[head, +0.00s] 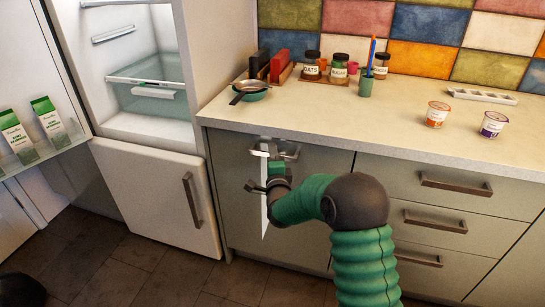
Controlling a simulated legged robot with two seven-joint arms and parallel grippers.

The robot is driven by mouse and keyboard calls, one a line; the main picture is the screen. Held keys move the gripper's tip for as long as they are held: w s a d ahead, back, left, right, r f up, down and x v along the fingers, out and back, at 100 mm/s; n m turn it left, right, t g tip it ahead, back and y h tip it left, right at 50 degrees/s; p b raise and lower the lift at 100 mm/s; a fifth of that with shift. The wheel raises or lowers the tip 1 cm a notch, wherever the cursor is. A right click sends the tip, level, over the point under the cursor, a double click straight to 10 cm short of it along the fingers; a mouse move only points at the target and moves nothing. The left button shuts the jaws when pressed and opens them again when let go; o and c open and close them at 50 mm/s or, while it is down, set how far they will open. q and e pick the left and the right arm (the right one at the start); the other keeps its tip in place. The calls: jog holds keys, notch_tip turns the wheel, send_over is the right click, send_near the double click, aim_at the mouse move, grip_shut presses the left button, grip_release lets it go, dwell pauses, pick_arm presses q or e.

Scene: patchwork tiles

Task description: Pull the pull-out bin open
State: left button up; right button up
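The grey cabinet front of the pull-out bin (235,200) is below the counter, left of the drawers, with a metal handle (287,152) near its top. My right gripper (268,168) is at this front, close to the handle, on my green-sleeved arm that comes in from the lower right. Its fingers overlap the handle area, and I cannot tell whether they touch or grip it. A narrow white vertical strip shows beside the gripper; I cannot tell whether it is a gap or an edge. My arm hides part of the front. My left gripper is not in view.
A refrigerator (155,200) stands at the left with its upper door open, shelf and cartons in it. Drawers (455,187) are at the right. The counter (330,118) holds a pan, jars, two cups and a white tray.

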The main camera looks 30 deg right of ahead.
grip_shut()
jog(key=shift+s+f, duration=0.1)
jog(key=shift+f, duration=0.1)
dwell(1.1)
